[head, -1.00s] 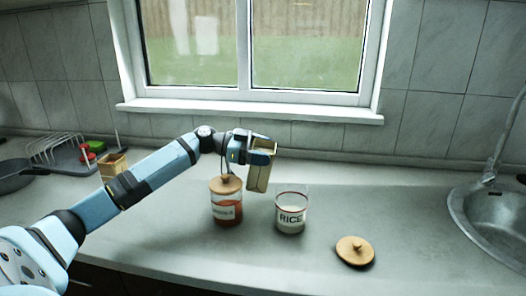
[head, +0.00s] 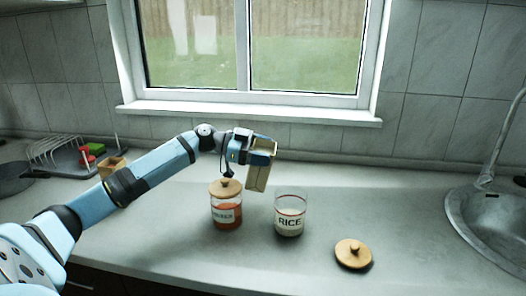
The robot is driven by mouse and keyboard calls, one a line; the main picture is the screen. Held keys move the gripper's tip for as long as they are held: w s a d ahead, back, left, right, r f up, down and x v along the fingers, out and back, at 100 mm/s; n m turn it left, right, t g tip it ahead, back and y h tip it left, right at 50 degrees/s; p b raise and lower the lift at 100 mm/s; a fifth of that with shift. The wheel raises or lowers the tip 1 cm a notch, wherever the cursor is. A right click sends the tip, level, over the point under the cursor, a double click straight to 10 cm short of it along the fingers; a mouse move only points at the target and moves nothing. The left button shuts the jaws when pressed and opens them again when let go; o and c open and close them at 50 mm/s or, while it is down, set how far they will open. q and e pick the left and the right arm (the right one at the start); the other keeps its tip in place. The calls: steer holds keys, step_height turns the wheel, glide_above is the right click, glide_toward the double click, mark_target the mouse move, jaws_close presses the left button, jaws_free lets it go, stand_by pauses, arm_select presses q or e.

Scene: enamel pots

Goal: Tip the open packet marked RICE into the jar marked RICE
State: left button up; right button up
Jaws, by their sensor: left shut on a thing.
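The glass jar marked RICE (head: 289,216) stands open on the worktop, with pale contents in its lower part. A tan packet (head: 257,178) is held above and a little left of the jar's mouth, tilted slightly. My left gripper (head: 262,155) is shut on the packet near its top. The packet's marking cannot be read from here, and no stream of rice can be made out. A round wooden lid (head: 353,254) with a knob lies flat to the right of the jar. My right gripper is not in view.
A second jar (head: 226,207) with a wooden lid and reddish contents stands close left of the RICE jar. Another tan packet (head: 113,166) and a dish rack (head: 62,152) are at the back left. A sink (head: 490,225) is at the right.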

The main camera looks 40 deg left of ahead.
arm_select(q)
steer(key=shift+r+p, duration=0.35)
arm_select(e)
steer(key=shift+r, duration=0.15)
arm_select(q)
steer(key=shift+d+r, duration=0.15)
steer(key=shift+r, duration=0.1)
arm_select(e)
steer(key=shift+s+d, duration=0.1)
arm_select(q)
steer(key=shift+d+r+p, duration=0.15)
steer(key=shift+r+p, duration=0.2)
steer(key=shift+p, duration=0.45)
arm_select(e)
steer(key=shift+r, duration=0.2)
arm_select(q)
steer(key=shift+d+m+y+p, duration=0.15)
steer(key=shift+m+y+p, duration=0.15)
steer(key=shift+y+p, duration=0.1)
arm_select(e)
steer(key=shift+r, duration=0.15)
arm_select(q)
steer(key=shift+s+d, duration=0.1)
steer(key=shift+d, duration=0.05)
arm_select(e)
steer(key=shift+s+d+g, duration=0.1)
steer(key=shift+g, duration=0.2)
arm_select(q)
steer(key=shift+d+p, duration=0.1)
steer(key=shift+p, duration=0.3)
